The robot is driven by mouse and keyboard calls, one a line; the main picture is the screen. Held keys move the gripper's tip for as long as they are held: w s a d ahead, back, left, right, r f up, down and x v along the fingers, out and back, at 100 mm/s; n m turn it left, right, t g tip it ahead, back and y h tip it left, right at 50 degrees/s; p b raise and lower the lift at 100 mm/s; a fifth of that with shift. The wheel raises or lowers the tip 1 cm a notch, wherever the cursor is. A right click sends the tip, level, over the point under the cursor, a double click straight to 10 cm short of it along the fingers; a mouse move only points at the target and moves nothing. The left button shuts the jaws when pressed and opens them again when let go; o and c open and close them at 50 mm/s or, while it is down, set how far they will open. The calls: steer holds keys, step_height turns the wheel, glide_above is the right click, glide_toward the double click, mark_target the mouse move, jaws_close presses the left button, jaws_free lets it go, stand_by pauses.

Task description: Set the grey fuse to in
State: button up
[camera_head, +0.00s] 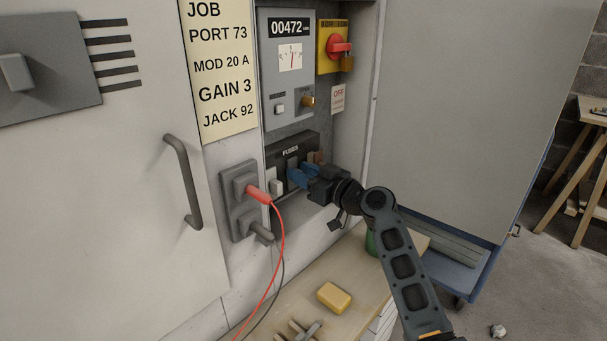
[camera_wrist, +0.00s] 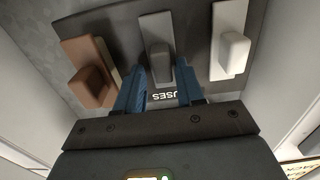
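The grey fuse (camera_wrist: 158,62) is the middle one of three on the dark fuse panel in the wrist view. My gripper (camera_wrist: 160,82) reaches up to it, with one blue finger on each side of its handle. The fingers are apart, and I cannot see firm contact with the handle. In the head view my gripper (camera_head: 298,175) is at the fuse panel (camera_head: 290,147) and hides the grey fuse. How far the grey fuse sits in its slot is hard to tell.
A brown fuse (camera_wrist: 92,82) is close on the left and a white fuse (camera_wrist: 234,52) on the right in the wrist view. A red plug with its cable (camera_head: 258,194) hangs left of the panel. A yellow block (camera_head: 334,297) lies on the bench below.

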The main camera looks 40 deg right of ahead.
steer(key=shift+w+a+y, duration=0.15)
steer(key=shift+a+y, duration=0.15)
steer(key=shift+a, duration=0.15)
steer(key=s+d, duration=0.1)
steer(key=s, duration=0.7)
steer(key=shift+b, duration=0.4)
steer(key=s+a+f+m+g+h+p, duration=0.2)
steer(key=s+a+f, duration=0.3)
steer(key=s+a, duration=0.35)
steer(key=s+a+f+m+g+h+p, duration=0.1)
steer(key=s+a+f+g+p, duration=0.1)
steer(key=s+a+f, duration=0.55)
steer(key=s+a+r+n+y+p, duration=0.1)
steer(key=s+a+r+p, duration=0.1)
steer(key=s+a+r, duration=0.3)
steer(key=s+a+r+n+y+p, duration=0.1)
steer(key=s+a+r, duration=0.4)
steer(key=s+r, duration=0.6)
steer(key=s+p, duration=0.1)
steer(key=s, duration=0.6)
steer(key=shift+s+n+t, duration=0.2)
steer(key=shift+n+t, duration=0.2)
